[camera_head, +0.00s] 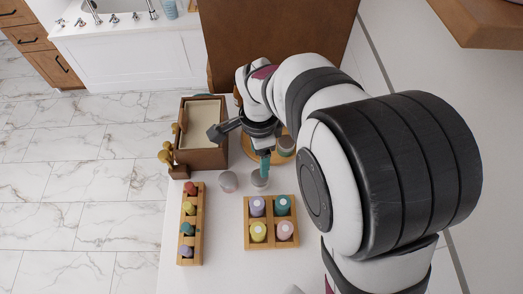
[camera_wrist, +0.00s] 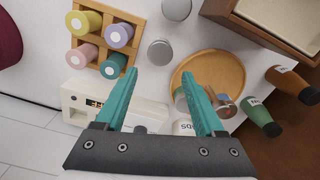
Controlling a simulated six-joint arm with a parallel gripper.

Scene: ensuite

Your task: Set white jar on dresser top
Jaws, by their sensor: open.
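Two small round jars with grey lids, one jar (camera_head: 228,181) and another jar (camera_head: 260,180), stand on the white surface; which one is the white jar I cannot tell for sure. In the wrist view, one grey lid (camera_wrist: 160,52) lies just beyond my fingertips and another (camera_wrist: 176,8) is at the top edge. A white lettered container (camera_wrist: 184,128) is partly hidden by my right finger. A brown wooden box-like piece (camera_head: 201,158) with a pale top and round knobs, perhaps the dresser, stands at the back left. My gripper (camera_head: 264,163) is open and empty, its teal fingers (camera_wrist: 156,78) apart.
A rack of several coloured bottles (camera_head: 271,246) and a narrow rack (camera_head: 190,250) stand in front. A round wooden tray (camera_wrist: 230,66) holds small containers, with dark bottles (camera_wrist: 288,82) beside it. A white box-like device (camera_wrist: 76,100) stands nearby. Bare surface (camera_head: 220,225) lies between the racks.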

